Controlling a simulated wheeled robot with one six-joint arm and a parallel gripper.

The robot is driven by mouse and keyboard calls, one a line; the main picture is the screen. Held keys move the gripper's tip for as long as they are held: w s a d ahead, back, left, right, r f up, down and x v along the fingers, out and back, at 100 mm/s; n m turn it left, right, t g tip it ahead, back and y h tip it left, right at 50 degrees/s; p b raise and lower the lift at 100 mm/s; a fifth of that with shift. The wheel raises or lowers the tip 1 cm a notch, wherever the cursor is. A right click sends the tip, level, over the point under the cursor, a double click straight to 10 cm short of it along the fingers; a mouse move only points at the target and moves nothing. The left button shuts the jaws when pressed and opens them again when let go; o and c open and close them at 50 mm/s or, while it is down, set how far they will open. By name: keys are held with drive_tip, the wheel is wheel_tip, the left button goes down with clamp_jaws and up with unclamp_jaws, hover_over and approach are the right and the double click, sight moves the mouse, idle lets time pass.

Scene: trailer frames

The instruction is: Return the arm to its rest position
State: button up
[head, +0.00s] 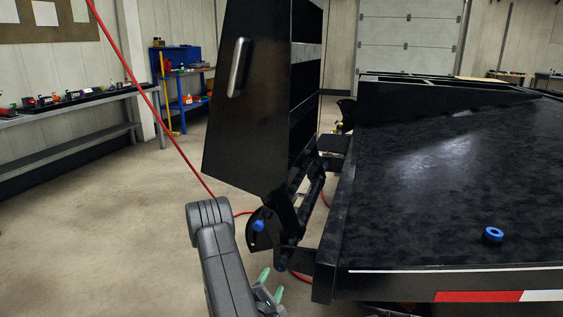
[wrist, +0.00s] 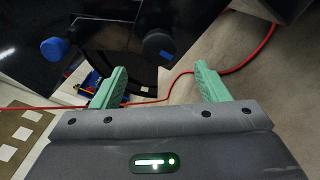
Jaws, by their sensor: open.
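My gripper (head: 270,285) shows at the bottom of the head view, beside the near left corner of the black trailer frame (head: 325,270). My grey arm reaches up from the bottom edge and bends down to it. In the wrist view, the two green fingers of my gripper (wrist: 160,88) are spread apart with nothing between them. A blue knob-like part (head: 258,225) sits on the bracket at the trailer's corner, a little above my gripper. It also shows in the wrist view (wrist: 54,49), beyond the left finger.
An upright black ramp panel (head: 245,110) with a handle stands behind my arm. A blue ring (head: 493,235) lies on the trailer deck (head: 450,185). A red hose (head: 150,100) hangs across the left and runs over the floor. The floor at left is clear up to the workbench (head: 75,145).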

sight(279, 267)
drive_tip(key=b+x, duration=0.2)
drive_tip(key=x, duration=0.7)
drive_tip(key=shift+w, duration=0.3)
drive_tip(key=m, duration=0.4)
drive_tip(key=shift+s, duration=0.1)
drive_tip(key=m, duration=0.4)
drive_tip(key=m+p, duration=0.1)
drive_tip(key=m, duration=0.2)
drive_tip(key=shift+r+m, duration=0.15)
drive_tip(key=shift+m, duration=0.25)
drive_tip(key=m+p, duration=0.2)
drive_tip(key=m, duration=0.2)
drive_tip(key=shift+v, duration=0.9)
